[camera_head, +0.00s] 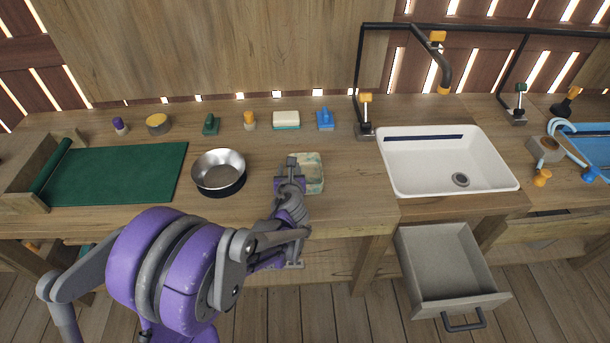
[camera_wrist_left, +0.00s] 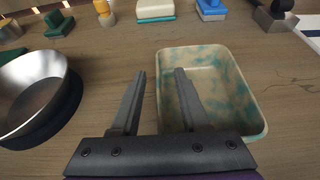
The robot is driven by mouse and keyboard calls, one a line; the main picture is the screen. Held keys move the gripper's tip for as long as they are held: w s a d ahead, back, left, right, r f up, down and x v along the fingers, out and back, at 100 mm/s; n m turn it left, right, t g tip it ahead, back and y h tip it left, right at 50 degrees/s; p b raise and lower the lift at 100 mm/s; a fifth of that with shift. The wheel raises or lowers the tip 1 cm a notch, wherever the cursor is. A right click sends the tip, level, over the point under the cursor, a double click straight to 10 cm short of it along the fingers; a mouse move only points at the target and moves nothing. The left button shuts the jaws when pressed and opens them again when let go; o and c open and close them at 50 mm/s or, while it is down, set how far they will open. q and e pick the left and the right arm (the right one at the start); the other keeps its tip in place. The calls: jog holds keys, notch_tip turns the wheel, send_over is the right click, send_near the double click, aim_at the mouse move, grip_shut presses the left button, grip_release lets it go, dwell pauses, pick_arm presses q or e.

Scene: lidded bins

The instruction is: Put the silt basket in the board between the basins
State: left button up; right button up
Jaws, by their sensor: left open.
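My left gripper (camera_head: 290,165) is open and empty at the left side of a cream and teal mottled tray (camera_head: 313,172). In the left wrist view, my gripper (camera_wrist_left: 159,72) has one finger outside the near-left wall of the tray (camera_wrist_left: 245,72) and the other over its inside; contact is not clear. I cannot tell for sure which thing is the silt basket. My right gripper is not in view.
A steel bowl (camera_head: 218,170) stands left of the tray; it also shows in the left wrist view (camera_wrist_left: 30,92). A green mat (camera_head: 120,172) lies farther left. Small items line the back, including a sponge (camera_head: 286,120). A drawer (camera_head: 445,262) hangs open below the white basin.

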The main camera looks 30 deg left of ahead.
pick_arm(q)
grip_shut()
dwell(1.4)
